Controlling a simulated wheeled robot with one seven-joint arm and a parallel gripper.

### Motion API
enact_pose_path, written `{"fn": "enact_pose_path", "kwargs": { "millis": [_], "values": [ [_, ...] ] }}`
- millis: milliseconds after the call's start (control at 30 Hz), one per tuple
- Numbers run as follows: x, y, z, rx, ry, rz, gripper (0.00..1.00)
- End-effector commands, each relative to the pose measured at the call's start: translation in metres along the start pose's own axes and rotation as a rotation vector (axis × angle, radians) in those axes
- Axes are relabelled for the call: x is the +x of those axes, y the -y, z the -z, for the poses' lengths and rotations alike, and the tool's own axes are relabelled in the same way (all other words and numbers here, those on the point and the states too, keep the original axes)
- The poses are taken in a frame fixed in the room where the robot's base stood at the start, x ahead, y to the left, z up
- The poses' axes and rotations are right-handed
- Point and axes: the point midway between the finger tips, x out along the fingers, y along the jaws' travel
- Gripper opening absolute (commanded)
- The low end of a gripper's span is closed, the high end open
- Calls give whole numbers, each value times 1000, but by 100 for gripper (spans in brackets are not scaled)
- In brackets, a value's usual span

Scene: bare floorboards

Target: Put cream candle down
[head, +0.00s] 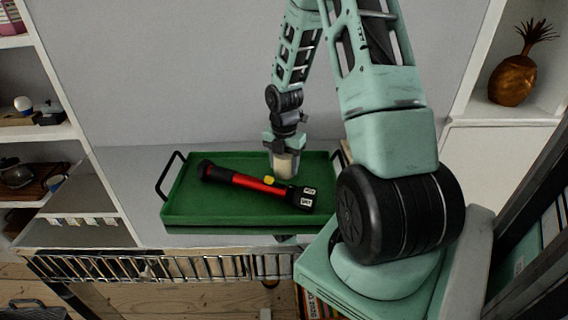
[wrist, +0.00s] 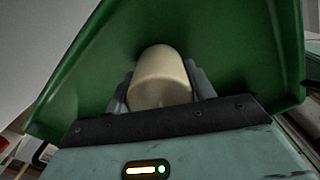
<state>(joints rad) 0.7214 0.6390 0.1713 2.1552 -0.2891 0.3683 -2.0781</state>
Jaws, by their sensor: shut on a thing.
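The cream candle (wrist: 160,78) is a pale cylinder held between the two fingers of my gripper (wrist: 160,92) in the wrist view. In the head view my gripper (head: 284,150) points down over the green tray (head: 190,205), with the candle (head: 285,165) below its fingers. The candle is just behind the red and black flashlight on the tray. I cannot tell whether the candle's bottom touches the tray. The tray's green surface fills the space behind the candle in the wrist view.
The flashlight (head: 258,186) lies across the tray, with a small yellow item (head: 269,179) beside it. The tray has black handles. Shelves stand at left and right, with a copper pineapple (head: 512,78) at right. A metal rail (head: 160,266) runs in front.

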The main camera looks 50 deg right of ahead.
Motion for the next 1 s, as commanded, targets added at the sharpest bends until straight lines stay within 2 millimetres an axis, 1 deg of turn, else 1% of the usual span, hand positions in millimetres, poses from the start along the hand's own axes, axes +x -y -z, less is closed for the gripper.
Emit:
{"fn": "enact_pose_path", "kwargs": {
  "millis": [167, 300, 333, 367, 400, 667, 767, 867, 1000],
  "values": [
    [-1, 0, 0, 0, 1, -1, 26],
    [3, 0, 0, 1, 0, -1, 26],
    [2, 0, 0, 1, 1, -1, 62],
    [2, 0, 0, 1, 1, -1, 70],
    [2, 0, 0, 1, 1, -1, 76],
    [1, 0, 0, 0, 1, -1, 76],
    [-4, 0, -1, 0, 2, -2, 76],
    [-18, -1, -1, 0, 3, -4, 76],
    [-47, -1, -2, 1, 5, -5, 76]
  ]
}}
